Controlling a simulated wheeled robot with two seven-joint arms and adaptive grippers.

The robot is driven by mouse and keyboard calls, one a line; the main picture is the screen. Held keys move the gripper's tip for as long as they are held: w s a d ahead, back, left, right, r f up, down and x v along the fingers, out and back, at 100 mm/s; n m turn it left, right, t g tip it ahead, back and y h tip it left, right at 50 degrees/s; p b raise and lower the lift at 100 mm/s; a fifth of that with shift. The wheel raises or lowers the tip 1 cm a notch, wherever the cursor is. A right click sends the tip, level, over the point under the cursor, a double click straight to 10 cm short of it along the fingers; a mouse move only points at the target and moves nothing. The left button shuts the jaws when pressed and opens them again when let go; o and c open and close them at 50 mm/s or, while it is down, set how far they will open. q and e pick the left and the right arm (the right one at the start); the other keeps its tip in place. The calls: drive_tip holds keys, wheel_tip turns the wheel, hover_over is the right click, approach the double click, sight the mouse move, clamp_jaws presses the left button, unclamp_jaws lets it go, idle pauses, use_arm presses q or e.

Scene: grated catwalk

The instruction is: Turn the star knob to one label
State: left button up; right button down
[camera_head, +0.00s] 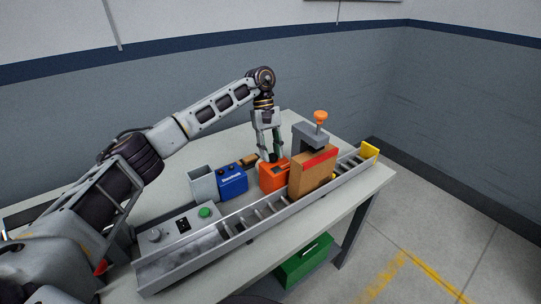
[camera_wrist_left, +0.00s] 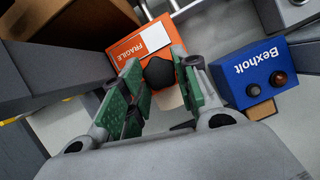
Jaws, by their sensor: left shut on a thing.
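The orange box (camera_head: 271,178) stands on the table behind the conveyor, and my left gripper (camera_head: 269,157) reaches down to its top. In the left wrist view, a white FRAGILE label (camera_wrist_left: 149,40) shows on the orange box (camera_wrist_left: 122,50). A dark star knob (camera_wrist_left: 158,73) sits at its near side, between the green-padded fingers of my left gripper (camera_wrist_left: 159,68). The gripper is shut on the knob, which the fingers partly hide. Its exact pointing direction is hard to tell. My right gripper is not in view.
A blue Bexholt box (camera_head: 232,183) stands left of the orange box. A control panel (camera_head: 178,228) lies front left.

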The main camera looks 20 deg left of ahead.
use_arm(q)
drive_tip(key=shift+w+m+y+b, duration=0.1)
drive_tip(key=shift+m+y+b, duration=0.25)
drive_tip(key=shift+m, duration=0.65)
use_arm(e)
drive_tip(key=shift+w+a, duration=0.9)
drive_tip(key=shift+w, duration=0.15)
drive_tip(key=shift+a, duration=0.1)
use_arm(q)
drive_tip(key=o, duration=1)
drive_tip(key=shift+g, duration=0.3)
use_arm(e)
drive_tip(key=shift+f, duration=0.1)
use_arm(q)
drive_tip(key=shift+v, duration=6)
